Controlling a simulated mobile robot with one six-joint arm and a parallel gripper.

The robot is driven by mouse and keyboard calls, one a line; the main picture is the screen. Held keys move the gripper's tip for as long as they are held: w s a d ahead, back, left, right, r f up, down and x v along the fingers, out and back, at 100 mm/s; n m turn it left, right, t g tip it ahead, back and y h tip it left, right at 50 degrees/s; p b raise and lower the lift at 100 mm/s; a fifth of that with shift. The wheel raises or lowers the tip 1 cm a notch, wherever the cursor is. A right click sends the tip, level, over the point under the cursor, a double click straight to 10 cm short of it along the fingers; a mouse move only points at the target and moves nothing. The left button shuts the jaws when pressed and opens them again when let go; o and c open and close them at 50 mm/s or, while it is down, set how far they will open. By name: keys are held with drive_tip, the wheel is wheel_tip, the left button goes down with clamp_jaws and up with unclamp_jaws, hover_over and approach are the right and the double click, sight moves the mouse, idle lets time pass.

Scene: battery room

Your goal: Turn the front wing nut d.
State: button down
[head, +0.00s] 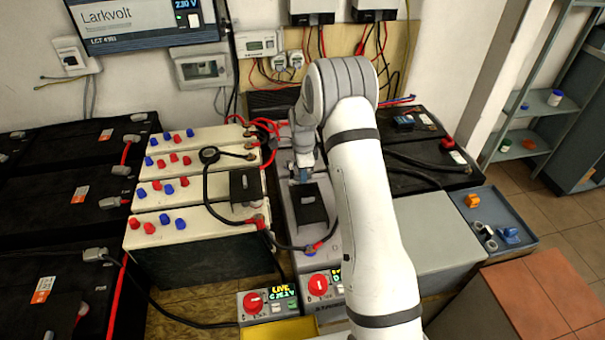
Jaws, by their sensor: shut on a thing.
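My gripper (302,176) points down over the grey battery (290,216), behind its black block (307,200). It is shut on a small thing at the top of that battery. The jaws and my arm hide most of this thing, so I cannot make out its shape or how it is turned. No letter d can be read in the head view, so I cannot tell which wing nut is d. A cable end with red and blue parts (316,246) is at the front of the same battery, apart from my gripper.
Cream batteries (190,225) with red and blue caps stand left, a black cable looping over them. Red-knobbed boxes (268,302) sit in front. Black batteries (420,150) stand back right. A blue tray (512,240) with small parts lies right. My arm covers the centre right.

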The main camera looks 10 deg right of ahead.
drive_tip(key=c, duration=1.5)
unclamp_jaws()
drive_tip(key=shift+r, duration=0.1)
wheel_tip(320, 180, up, 8)
drive_tip(key=shift+f, duration=0.15)
